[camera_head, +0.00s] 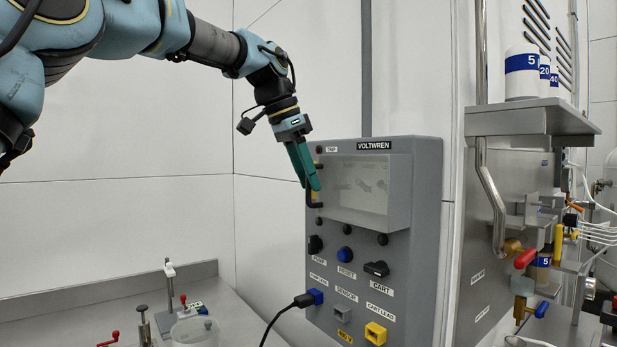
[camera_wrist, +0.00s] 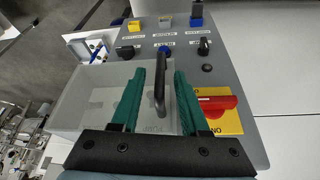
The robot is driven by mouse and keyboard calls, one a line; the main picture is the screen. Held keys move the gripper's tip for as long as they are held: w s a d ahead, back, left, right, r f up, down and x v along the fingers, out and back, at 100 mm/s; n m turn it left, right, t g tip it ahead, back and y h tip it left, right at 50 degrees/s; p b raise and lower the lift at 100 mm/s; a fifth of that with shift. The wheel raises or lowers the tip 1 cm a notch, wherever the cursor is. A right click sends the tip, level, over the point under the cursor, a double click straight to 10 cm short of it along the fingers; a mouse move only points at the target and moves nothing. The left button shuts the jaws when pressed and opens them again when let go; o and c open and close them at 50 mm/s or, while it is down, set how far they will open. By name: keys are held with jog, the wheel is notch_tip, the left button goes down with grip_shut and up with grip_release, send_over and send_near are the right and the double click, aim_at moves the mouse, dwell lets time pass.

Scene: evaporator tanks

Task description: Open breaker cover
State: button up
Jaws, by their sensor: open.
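The breaker cover (camera_head: 371,190) is a translucent box on the front of the grey VOLTWREN panel, and it looks shut. In the wrist view the cover (camera_wrist: 85,92) lies to the left. Its dark bar handle (camera_head: 313,196) is at the cover's left edge in the head view. My gripper (camera_head: 311,182) has green fingers and is at this handle. In the wrist view my gripper (camera_wrist: 160,74) is open, with one finger on each side of the handle (camera_wrist: 159,88). Gaps show between the fingers and the handle. The fingers partly hide the handle in the head view.
A red rotary switch (camera_wrist: 214,104) on a yellow plate sits right of the fingers. Knobs (camera_head: 345,254) and sockets (camera_head: 375,333) are below the cover, with a black cable plugged in. A steel cabinet (camera_head: 490,220) stands to the right. The wall left of the panel is clear.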

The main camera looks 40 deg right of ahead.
jog(key=shift+d+f, duration=0.15)
jog(key=shift+f, duration=0.2)
jog(key=shift+c, duration=0.2)
grip_shut()
dwell(1.0)
